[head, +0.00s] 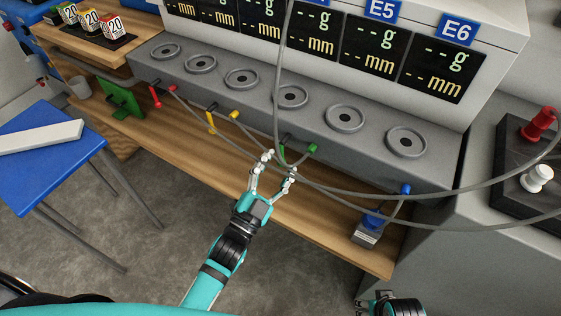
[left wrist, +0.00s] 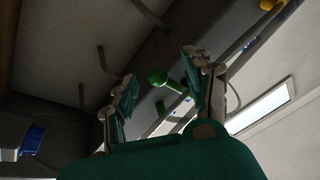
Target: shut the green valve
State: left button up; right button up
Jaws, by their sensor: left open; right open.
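The green valve has a round green knob (head: 312,149) under the front edge of the grey bench, with a green part beside it behind the cable. My left gripper (head: 279,165) is open and empty, just left of and below the knob in the head view. In the left wrist view, the green knob (left wrist: 158,77) shows between the two spread fingers of my left gripper (left wrist: 160,68). I cannot tell whether a finger touches it. My right gripper (head: 372,304) shows only partly at the bottom edge, apart from the valve.
Red (head: 155,97), yellow (head: 234,114) and blue (head: 405,189) valve parts line the same bench front. Grey cables cross near my left gripper. A wooden shelf (head: 330,232) runs below. A blue table (head: 50,150) stands at left; open floor lies between.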

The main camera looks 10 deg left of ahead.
pick_arm(q)
jog(key=v, duration=1)
jog(key=shift+s, duration=0.3)
